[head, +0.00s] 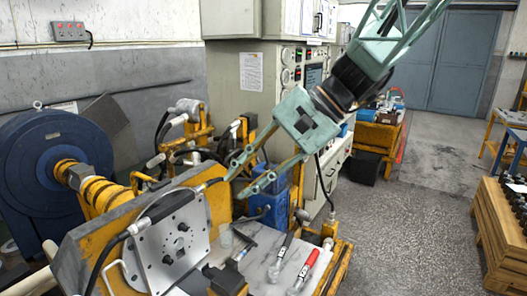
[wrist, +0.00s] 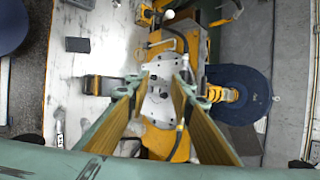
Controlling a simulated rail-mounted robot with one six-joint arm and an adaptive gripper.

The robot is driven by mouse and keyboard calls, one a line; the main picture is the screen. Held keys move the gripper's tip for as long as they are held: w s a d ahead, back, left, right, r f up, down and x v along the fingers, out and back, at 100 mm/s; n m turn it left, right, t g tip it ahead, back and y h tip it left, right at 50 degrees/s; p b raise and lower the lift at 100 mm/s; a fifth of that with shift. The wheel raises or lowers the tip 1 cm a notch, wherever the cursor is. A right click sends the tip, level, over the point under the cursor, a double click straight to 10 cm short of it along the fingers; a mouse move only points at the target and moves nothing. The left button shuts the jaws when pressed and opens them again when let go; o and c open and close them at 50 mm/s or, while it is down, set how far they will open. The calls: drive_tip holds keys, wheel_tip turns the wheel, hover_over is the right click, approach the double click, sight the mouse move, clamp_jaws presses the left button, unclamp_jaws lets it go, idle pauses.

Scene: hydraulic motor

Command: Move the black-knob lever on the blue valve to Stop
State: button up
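The blue valve (head: 272,203) stands at the centre of the head view, behind the metal motor plate and just below my gripper. A thin dark lever seems to reach left from it, but I cannot make out its black knob or its setting. I cannot pick out the valve in the wrist view. My gripper (head: 243,177) is open and empty, angled down-left above the motor rig. In the wrist view my gripper's two fingers (wrist: 160,88) are spread apart, with the grey motor plate (wrist: 160,100) beyond them.
The grey motor plate (head: 175,243) sits on a yellow frame at the front. A blue drum (head: 48,175) is at left. Control cabinets (head: 265,95) stand behind my arm. Open floor (head: 425,225) lies to the right.

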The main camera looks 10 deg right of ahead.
drive_tip(key=w+f+m+t+y, duration=0.1)
drive_tip(key=w+m+t+y, duration=0.2)
drive_tip(key=w, duration=1.3)
drive_tip(key=m+t+h+p, duration=0.1)
drive_tip(key=m+t+p, duration=0.2)
drive_tip(key=m+t, duration=0.85)
approach(263, 150)
drive_tip(key=s+d+m+g, duration=0.2)
drive_tip(key=d, duration=0.1)
drive_tip(key=shift+r, duration=0.4)
drive_tip(key=shift+b+x, duration=1)
drive_tip(key=shift+x, duration=5.9)
drive_tip(key=shift+d, duration=0.1)
drive_tip(key=shift+c, duration=0.4)
